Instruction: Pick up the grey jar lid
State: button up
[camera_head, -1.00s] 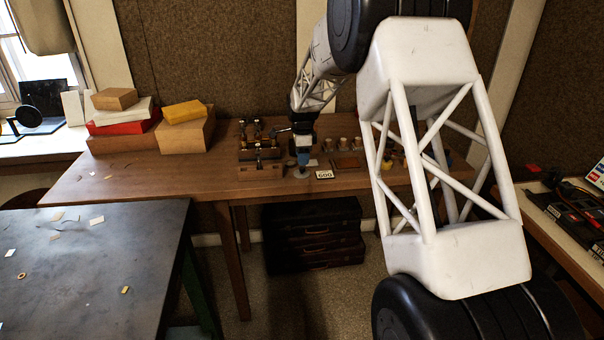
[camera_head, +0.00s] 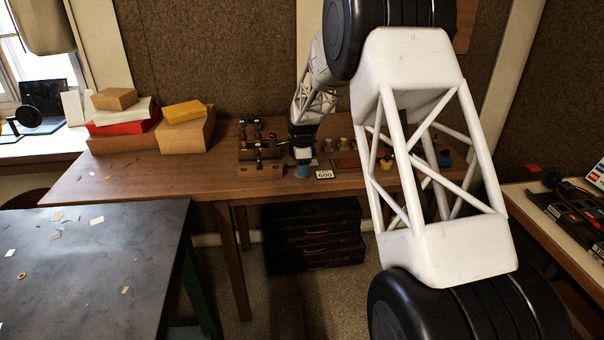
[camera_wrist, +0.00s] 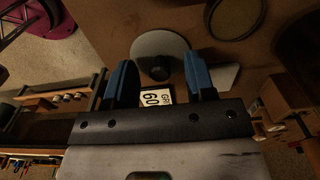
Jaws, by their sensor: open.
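My gripper (camera_wrist: 159,62) is open, with one blue finger on each side of the knob. The fingers look apart from the knob; their height above the lid is hard to tell. In the head view my gripper (camera_head: 303,171) points down at the front of the wooden bench (camera_head: 150,177), and it hides the lid there.
A clamp-like fixture (camera_head: 260,152) stands to the left, with small jars (camera_head: 328,145) behind to the right. Boxes (camera_head: 187,130) are stacked at the bench's left. The bench between boxes and front edge is mostly clear.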

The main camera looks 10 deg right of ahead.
jog(key=shift+c, duration=0.5)
grip_shut()
jog(key=shift+r, duration=0.1)
jog(key=shift+r, duration=0.4)
notch_tip(320, 180, up, 3)
jog(key=shift+s+f, duration=0.15)
jog(key=s+r, duration=0.1)
jog(key=s, duration=1.4)
jog(key=shift+s+d+r, duration=0.15)
jog(key=shift+s+d, duration=0.2)
jog(key=shift+d, duration=0.1)
jog(key=shift+w, duration=0.1)
jog(key=w+r, duration=0.3)
jog(key=w, duration=0.7)
jog(key=w+a+r, duration=0.1)
jog(key=w+r, duration=0.3)
jog(key=w, duration=0.6)
jog(key=w+r, duration=0.3)
jog(key=w, duration=0.6)
jog(key=shift+w+a+r, duration=0.2)
jog(key=shift+w, duration=0.2)
